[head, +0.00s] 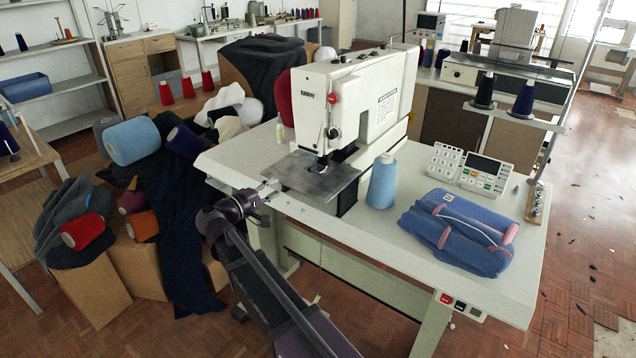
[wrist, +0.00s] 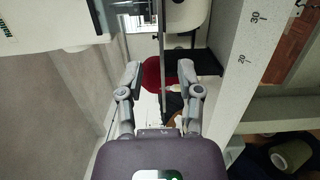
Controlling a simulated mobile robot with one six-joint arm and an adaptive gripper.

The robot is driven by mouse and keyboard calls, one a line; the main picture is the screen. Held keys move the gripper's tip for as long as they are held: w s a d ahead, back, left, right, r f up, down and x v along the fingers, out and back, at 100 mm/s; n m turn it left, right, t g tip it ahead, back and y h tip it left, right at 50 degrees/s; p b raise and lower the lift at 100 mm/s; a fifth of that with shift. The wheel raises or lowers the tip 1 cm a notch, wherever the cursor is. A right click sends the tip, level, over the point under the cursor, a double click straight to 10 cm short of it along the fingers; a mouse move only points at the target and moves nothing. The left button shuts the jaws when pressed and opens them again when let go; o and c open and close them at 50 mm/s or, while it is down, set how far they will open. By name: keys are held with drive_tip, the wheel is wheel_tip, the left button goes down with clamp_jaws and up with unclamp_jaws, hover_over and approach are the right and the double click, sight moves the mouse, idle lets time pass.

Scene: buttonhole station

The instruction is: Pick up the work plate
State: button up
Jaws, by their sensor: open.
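The work plate (head: 318,178) is a flat, dark grey metal sheet lying level under the needle head of the white sewing machine (head: 345,100). Its near left edge reaches out toward my gripper (head: 268,190). In the wrist view the plate (wrist: 162,45) shows nearly edge-on as a thin upright strip. My gripper (wrist: 160,75) is open there, with one finger on each side of the strip's line. The fingers look apart from the plate's faces. Whether the edge lies between the tips in depth is hard to tell.
The white table (head: 440,290) carries a light blue thread cone (head: 382,182), a control panel (head: 468,168) and folded blue denim (head: 460,230) right of the plate. Boxes and dark cloth (head: 165,220) crowd the floor left of my arm.

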sight(292, 178)
drive_tip(key=shift+x, duration=1.1)
drive_tip(key=shift+x, duration=2.6)
drive_tip(key=shift+f, duration=0.15)
clamp_jaws()
